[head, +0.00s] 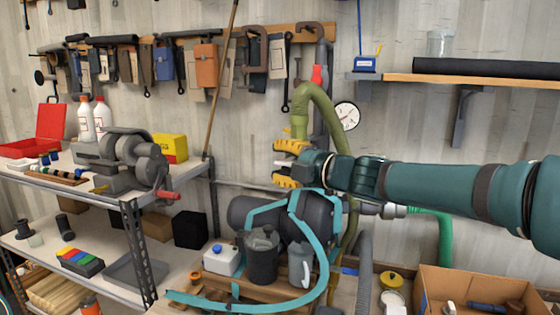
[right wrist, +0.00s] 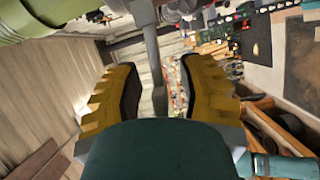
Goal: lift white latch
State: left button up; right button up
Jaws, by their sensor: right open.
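My right gripper (head: 288,164) is open in front of the wall, level with the green pipe's lower end. In the right wrist view its two yellow-and-black fingers (right wrist: 155,85) stand apart. In the head view a small whitish piece (head: 283,163) shows between the fingers; the rest is hidden by the gripper. My left gripper is not in view.
The green curved pipe (head: 325,102) stands just above my right gripper. A dark tank (head: 312,215) with a teal strap lies below it. A shelf with a grinder (head: 130,160) is at left. A cardboard box (head: 440,292) sits at lower right.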

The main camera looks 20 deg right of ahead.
jog(key=v, duration=1.1)
jog(key=shift+s, duration=0.15)
